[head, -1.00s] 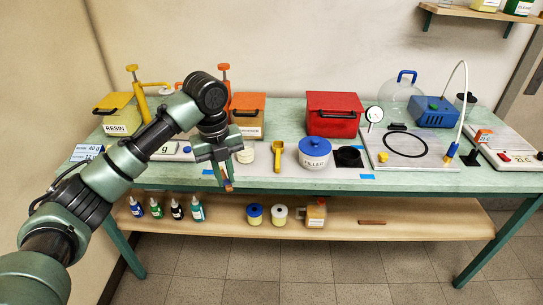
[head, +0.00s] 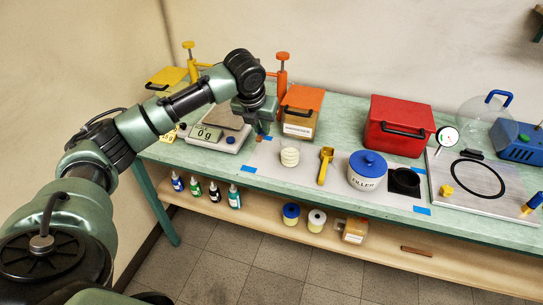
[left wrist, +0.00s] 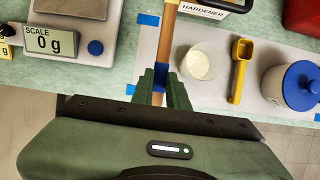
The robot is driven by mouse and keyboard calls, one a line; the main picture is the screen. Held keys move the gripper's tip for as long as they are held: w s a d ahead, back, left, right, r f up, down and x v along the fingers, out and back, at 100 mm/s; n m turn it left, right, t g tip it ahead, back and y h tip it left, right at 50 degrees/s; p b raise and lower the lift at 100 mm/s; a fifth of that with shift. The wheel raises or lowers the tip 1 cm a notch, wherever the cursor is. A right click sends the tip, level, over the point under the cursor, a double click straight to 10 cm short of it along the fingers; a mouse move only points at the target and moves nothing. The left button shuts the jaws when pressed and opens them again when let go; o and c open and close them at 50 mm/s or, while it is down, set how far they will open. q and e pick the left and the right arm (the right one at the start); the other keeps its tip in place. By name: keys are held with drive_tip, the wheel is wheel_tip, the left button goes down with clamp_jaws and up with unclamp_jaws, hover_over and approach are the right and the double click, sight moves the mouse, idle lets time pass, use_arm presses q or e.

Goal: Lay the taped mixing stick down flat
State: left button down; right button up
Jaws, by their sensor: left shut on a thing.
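The mixing stick (left wrist: 168,38) is a thin brown stick with blue tape around it (left wrist: 160,76). My left gripper (left wrist: 160,88) is shut on it at the tape. In the left wrist view the stick runs away from the fingers toward the top edge. My right gripper is out of view.
The scale (head: 210,139), reading 0 g, is left of my gripper. The orange hardener container (head: 298,128) is close behind.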

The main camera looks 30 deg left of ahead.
use_arm(q)
wheel_tip(320, 180, down, 5)
drive_tip(key=shift+w, duration=0.15)
wheel_tip(320, 180, down, 3)
drive_tip(key=shift+r+p, duration=0.15)
drive_tip(key=shift+p, duration=0.15)
drive_tip(key=shift+f, duration=0.25)
wheel_tip(320, 180, down, 4)
drive_tip(key=shift+f, duration=0.2)
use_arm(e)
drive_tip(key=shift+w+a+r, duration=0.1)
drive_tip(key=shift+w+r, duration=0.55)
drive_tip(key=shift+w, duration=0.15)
use_arm(q)
drive_tip(key=shift+f, duration=0.15)
drive_tip(key=c, duration=1.4)
unclamp_jaws()
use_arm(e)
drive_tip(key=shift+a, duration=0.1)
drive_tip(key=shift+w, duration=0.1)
